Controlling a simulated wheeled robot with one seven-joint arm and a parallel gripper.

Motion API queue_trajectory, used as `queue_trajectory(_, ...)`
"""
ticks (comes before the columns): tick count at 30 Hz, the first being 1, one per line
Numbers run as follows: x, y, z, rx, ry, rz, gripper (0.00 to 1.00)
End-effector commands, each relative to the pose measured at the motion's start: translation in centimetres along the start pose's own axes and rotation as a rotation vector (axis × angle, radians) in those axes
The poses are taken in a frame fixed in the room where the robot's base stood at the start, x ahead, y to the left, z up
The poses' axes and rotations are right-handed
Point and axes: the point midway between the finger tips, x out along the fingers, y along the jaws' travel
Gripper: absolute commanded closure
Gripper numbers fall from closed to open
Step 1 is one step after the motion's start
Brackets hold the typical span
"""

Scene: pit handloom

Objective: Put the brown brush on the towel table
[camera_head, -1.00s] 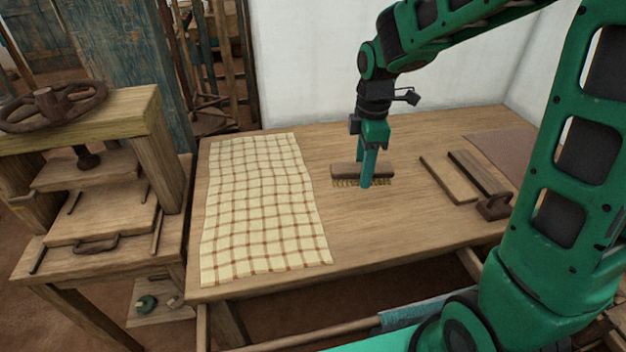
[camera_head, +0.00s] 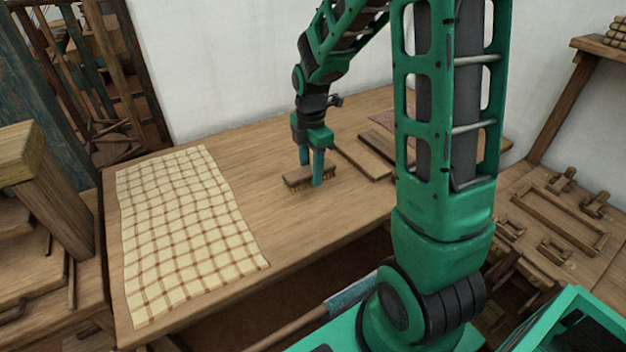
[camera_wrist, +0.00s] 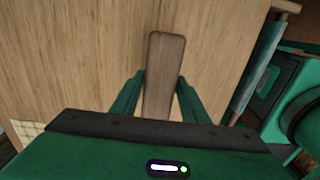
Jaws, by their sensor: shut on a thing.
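The brown brush (camera_head: 296,180) has a dark wooden back with pale bristles below. My gripper (camera_head: 311,178) points down with its two fingers closed on either side of the brush back. The brush is at or just above the wooden top of the towel table (camera_head: 262,150), right of the checked towel (camera_head: 188,230); I cannot tell if the bristles touch. In the wrist view the brush (camera_wrist: 165,50) lies between the two fingers (camera_wrist: 160,78), its far end pointing up the picture. The nearer end is hidden by my gripper body.
Flat wooden boards (camera_head: 362,163) lie on the table right of the brush, partly behind my arm. A bench with wooden frames (camera_head: 560,215) stands at the right. A wooden press (camera_head: 45,195) stands at the left. Bare tabletop lies between towel and brush.

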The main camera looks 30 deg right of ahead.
Motion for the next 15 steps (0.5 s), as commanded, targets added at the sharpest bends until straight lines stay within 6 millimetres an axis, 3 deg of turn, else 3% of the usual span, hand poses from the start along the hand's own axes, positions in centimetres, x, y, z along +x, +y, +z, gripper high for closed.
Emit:
queue_trajectory(5,0.8,0.3,1.0,0.0,0.0,-0.001,0.84)
queue_trajectory(15,4.5,0.3,1.0,0.0,0.0,-0.001,0.84)
